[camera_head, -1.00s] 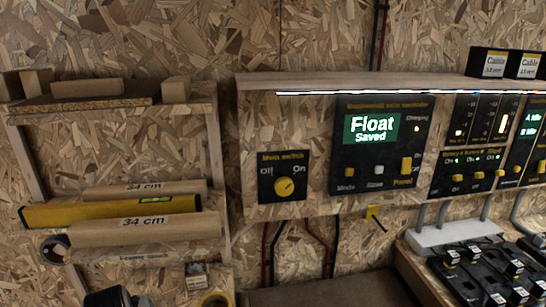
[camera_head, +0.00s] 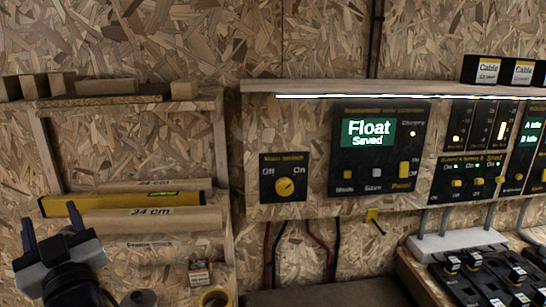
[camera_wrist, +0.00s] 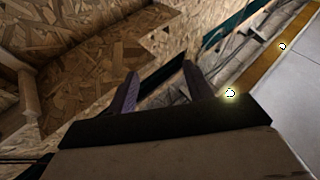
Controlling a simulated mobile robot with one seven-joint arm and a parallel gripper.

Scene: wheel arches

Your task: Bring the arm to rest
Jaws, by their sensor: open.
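My gripper (camera_head: 52,232) is at the lower left of the head view, with its two dark fingers pointing up and apart. It is open, and nothing shows between the fingers. It stands in front of the left end of the shelf unit, near the yellow spirit level. In the wrist view, my gripper (camera_wrist: 158,88) shows both fingers spread over a dim scene of chipboard and a pale floor.
A shelf unit holds cardboard tubes (camera_head: 165,220) and a yellow level (camera_head: 110,203). A control panel (camera_head: 378,150) reads "Float Saved", right of a main switch (camera_head: 284,178). Black chargers (camera_head: 480,275) sit at lower right. Wood blocks (camera_head: 105,86) line the top shelf.

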